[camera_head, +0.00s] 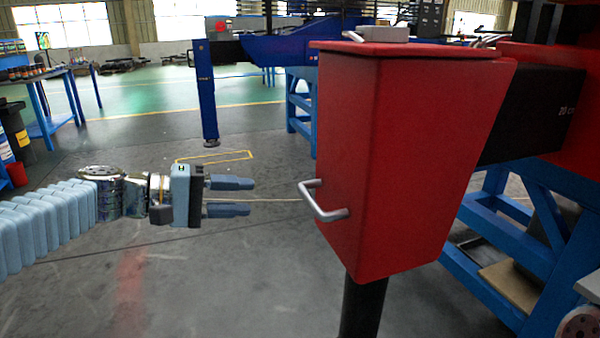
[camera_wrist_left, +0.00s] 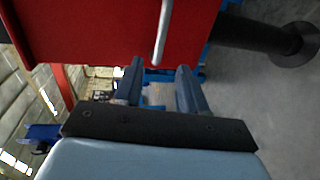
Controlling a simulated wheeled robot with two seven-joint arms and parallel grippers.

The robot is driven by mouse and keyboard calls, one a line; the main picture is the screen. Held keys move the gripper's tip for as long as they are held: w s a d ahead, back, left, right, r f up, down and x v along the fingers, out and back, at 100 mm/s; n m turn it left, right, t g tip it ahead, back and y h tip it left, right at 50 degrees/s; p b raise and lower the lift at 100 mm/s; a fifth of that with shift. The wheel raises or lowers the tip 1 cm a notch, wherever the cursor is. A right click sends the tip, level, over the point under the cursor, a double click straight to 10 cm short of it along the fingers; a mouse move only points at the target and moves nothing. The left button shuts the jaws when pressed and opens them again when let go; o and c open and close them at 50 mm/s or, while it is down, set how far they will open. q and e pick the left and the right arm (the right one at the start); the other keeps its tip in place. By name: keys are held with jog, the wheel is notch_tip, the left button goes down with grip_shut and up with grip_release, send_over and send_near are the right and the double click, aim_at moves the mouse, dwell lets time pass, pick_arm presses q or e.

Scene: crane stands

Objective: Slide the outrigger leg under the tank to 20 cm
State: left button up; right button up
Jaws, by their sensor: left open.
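The red tank (camera_head: 410,150) is a tapered box with a grey lid piece on top and a silver U-shaped handle (camera_head: 322,203) on its lower left face. A black outrigger leg (camera_head: 362,305) comes down below it; the wrist view shows the leg (camera_wrist_left: 258,34) ending in a round foot. A black beam (camera_head: 535,112) joins the tank to the red body at right and bears a "20 cm" mark. My left gripper (camera_head: 232,196) is open and empty, left of the handle and apart from it. In the wrist view the handle (camera_wrist_left: 162,36) lies beyond the fingertips. My right gripper is out of view.
A blue trestle stand (camera_head: 500,245) is under the red body at right. A blue post (camera_head: 205,95) stands behind my left gripper. A blue workbench (camera_head: 50,115) is at far left. The grey floor around my left arm is clear.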

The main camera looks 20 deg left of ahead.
aim_at(305, 199)
pick_arm(q)
jog(key=x, duration=1.4)
jog(key=shift+p, duration=0.35)
jog(key=shift+c, duration=0.2)
jog(key=shift+a, duration=0.1)
grip_shut()
jog(key=shift+f, duration=0.1)
